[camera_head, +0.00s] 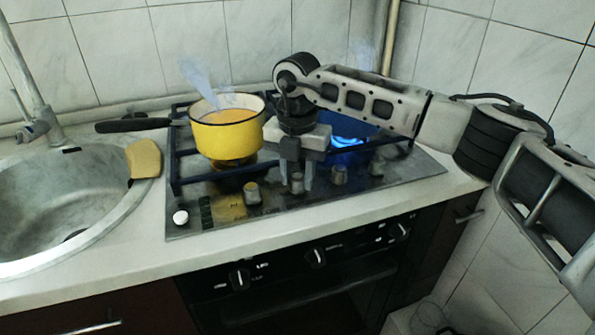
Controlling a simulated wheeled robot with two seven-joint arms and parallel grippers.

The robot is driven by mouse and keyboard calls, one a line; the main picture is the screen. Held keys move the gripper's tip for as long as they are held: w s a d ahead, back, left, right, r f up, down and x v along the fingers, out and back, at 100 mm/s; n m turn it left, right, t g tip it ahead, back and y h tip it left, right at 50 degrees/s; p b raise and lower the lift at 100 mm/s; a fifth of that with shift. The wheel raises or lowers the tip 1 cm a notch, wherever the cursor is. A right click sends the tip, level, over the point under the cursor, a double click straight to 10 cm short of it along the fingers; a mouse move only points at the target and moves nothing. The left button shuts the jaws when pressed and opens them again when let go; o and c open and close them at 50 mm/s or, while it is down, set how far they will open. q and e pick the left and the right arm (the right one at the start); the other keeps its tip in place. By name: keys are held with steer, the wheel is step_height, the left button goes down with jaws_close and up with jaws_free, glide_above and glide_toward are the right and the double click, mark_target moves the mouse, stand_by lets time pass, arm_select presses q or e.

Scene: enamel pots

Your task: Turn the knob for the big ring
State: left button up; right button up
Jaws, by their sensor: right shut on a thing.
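The black hob (415,172) has a row of several knobs along its front. My right gripper (297,182) comes down from above onto one near the middle of the row. It is shut on that knob (297,187), whose upper part is mostly hidden by the fingers. A blue flame (347,142) burns at the right ring, partly behind my gripper. A yellow pot (228,135) with a black handle stands upright on the left ring. I cannot tell from the marks which ring this knob serves. My left gripper is out of view.
Other knobs stand close by, one to the left (252,193) and two to the right (339,175). A white button (180,217) is at the front left. Tiled walls close off the back.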

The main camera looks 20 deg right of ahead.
steer(key=shift+m, duration=0.6)
steer(key=o, duration=1)
step_height(320, 180, up, 16)
